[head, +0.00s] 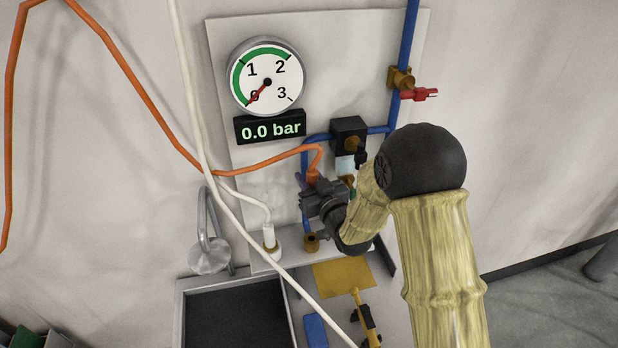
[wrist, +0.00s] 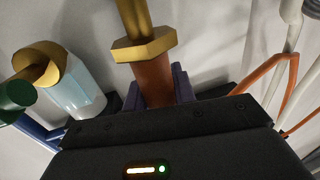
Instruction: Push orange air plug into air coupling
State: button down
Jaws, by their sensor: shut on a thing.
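The orange air plug (head: 313,177) is in my gripper (head: 308,186), with its orange hose arching out of the top. In the wrist view, the plug's orange-brown body (wrist: 153,82) sits between two purple fingers. A brass hex collar and brass stem (wrist: 145,46) continue in line from it; I cannot tell whether these are all plug. A brass fitting (head: 311,242), apparently the air coupling, is at the lower end of a blue pipe, below my gripper in the head view. My gripper hides part of the space between plug and fitting.
A gauge (head: 267,77) stands above a display (head: 270,127) reading 0.0 bar. A black regulator box (head: 348,133) and red-handled valve (head: 418,94) are to the right. A white cable (head: 193,110) crosses the left. A dark basin (head: 238,318) and yellow plate (head: 341,277) lie below.

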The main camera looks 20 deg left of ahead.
jog(key=shift+b, duration=0.4)
jog(key=shift+s+f+b, duration=0.25)
jog(key=shift+f+b, duration=0.7)
jog(key=shift+b, duration=0.1)
notch_tip(320, 180, down, 4)
jog(key=b, duration=0.4)
jog(key=shift+w+r, duration=0.1)
jog(key=shift+w, duration=0.05)
jog(key=shift+b, duration=1.1)
dwell(0.4)
jog(key=shift+s, duration=0.2)
jog(key=shift+w, duration=0.1)
